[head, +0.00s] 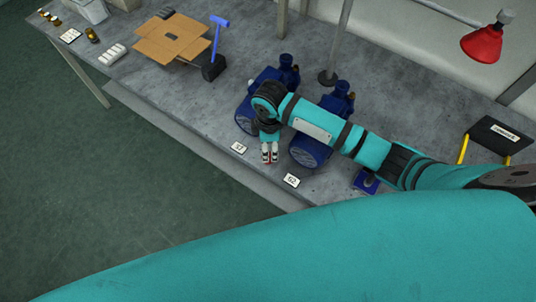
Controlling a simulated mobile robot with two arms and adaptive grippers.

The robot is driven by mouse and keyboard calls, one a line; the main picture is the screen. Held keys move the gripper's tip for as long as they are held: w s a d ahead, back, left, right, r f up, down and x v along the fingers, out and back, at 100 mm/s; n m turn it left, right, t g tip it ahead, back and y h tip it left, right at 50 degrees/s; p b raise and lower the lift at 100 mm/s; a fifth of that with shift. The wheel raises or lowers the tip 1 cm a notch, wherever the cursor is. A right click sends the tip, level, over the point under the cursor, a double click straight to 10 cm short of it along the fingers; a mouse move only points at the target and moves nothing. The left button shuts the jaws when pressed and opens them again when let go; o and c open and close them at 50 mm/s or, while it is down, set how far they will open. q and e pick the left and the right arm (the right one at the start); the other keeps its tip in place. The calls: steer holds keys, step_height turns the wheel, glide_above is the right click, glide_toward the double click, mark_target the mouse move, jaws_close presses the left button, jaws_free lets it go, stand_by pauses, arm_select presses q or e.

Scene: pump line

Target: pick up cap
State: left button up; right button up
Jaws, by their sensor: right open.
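My right gripper (269,157) reaches down at the front edge of the table, between two blue pumps. Its fingers are apart, with a small red bit showing between or just behind the tips. I cannot tell whether that red bit is the cap. The left blue pump (246,114) is partly behind my right arm. The right blue pump (309,150) is crossed by the same arm. My left gripper is out of view.
Number cards (239,148) and (292,180) lie along the table's front edge. An open cardboard box (172,38), a blue T-shaped tool (217,36) and small parts are at the left. A red lamp (484,44) hangs at upper right. A black tray (492,134) lies below it.

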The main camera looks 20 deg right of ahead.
steer(key=shift+s+f+p, duration=0.1)
steer(key=shift+f+p, duration=0.25)
steer(key=shift+f, duration=0.6)
step_height(320, 180, down, 4)
steer(key=shift+a+r+p, duration=0.1)
steer(key=shift+r+p, duration=0.1)
steer(key=shift+p, duration=0.15)
steer(key=shift+f, duration=0.25)
steer(key=c, duration=0.5)
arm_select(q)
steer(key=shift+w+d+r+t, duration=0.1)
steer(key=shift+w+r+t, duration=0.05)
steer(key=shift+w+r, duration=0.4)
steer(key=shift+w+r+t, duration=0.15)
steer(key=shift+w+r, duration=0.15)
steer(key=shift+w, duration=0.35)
